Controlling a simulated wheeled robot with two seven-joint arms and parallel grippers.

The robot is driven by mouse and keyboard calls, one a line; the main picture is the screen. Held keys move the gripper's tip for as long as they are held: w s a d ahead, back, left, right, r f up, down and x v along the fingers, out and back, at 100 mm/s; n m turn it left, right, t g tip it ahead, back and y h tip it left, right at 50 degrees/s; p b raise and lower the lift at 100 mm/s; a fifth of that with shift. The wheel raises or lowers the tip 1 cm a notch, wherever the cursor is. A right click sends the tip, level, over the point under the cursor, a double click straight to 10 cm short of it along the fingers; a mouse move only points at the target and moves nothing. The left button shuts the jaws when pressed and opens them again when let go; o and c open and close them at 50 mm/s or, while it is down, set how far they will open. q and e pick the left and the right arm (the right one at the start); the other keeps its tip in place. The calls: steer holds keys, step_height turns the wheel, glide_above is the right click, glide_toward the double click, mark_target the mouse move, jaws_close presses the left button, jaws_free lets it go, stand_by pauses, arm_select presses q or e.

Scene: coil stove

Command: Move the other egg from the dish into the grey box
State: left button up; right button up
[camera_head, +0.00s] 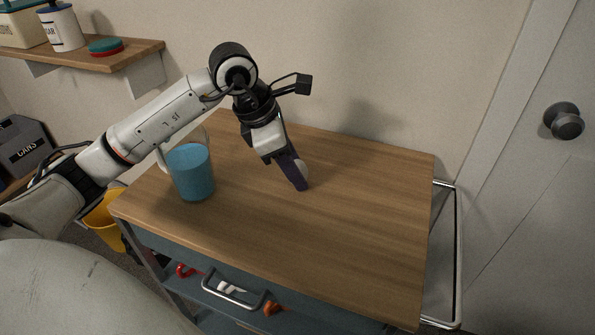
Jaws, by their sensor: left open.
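My left gripper (300,183) reaches down over the wooden cart top, its dark purple fingers pointing at the surface. It is open. A pale, rounded thing that looks like an egg (302,169) shows just beside the fingers at the right, partly hidden by them. I cannot tell whether they touch it. No dish can be made out in this view. A grey box (25,150) with a dark label reading "CANS" stands at the far left, beyond my left arm and cut by the picture edge. My right gripper is not in view.
A clear jug with blue contents (191,172) stands on the cart top (365,225) under my left forearm. The top's right side is clear. A yellow bucket (104,218) is at left.

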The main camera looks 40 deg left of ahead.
arm_select(q)
steer(key=shift+w+f, duration=0.1)
steer(key=shift+f, duration=0.15)
steer(key=c, duration=0.9)
steer(key=shift+r, duration=0.15)
